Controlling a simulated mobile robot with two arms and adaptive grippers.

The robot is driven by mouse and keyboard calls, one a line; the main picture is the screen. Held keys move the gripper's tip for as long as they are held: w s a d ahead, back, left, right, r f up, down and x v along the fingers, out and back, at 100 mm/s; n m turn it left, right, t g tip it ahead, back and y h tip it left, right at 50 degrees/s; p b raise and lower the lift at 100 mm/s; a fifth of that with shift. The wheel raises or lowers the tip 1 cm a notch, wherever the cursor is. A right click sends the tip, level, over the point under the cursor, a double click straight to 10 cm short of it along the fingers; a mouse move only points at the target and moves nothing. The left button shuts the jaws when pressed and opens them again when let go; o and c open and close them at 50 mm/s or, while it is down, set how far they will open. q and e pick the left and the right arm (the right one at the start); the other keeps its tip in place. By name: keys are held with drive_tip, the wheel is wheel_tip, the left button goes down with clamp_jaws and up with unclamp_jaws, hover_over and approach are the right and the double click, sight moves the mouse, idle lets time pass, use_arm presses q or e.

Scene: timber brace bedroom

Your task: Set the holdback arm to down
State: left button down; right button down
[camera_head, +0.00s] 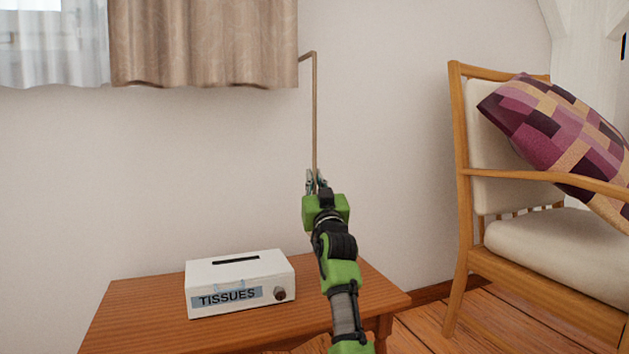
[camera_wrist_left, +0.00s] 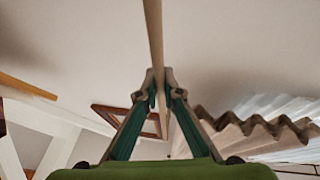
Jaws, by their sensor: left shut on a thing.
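The holdback arm (camera_head: 314,110) is a thin brown rod by the right edge of the beige curtain (camera_head: 205,45). Its short top part bends in toward the curtain, and its long part hangs straight down along the wall. My left gripper (camera_head: 316,181) is shut on the lower part of the rod. In the left wrist view the rod (camera_wrist_left: 154,35) runs between the two fingers of my left gripper (camera_wrist_left: 159,88). The rod's lower end is hidden by the gripper in the head view. My right gripper is not in view.
A wooden table (camera_head: 140,302) stands below, with a white tissue box (camera_head: 238,280) on it. A wooden armchair (camera_head: 459,190) with a patterned cushion (camera_head: 555,125) stands at the right. The wall around the rod is clear.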

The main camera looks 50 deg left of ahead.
use_arm(q)
drive_tip(key=c, duration=2.4)
unclamp_jaws()
drive_tip(key=shift+w+d, duration=0.35)
drive_tip(key=shift+d, duration=0.05)
drive_tip(key=shift+c, duration=0.2)
drive_tip(key=shift+r, duration=0.1)
drive_tip(key=v, duration=1.2)
drive_tip(key=shift+s+r, duration=0.1)
drive_tip(key=shift+s, duration=0.05)
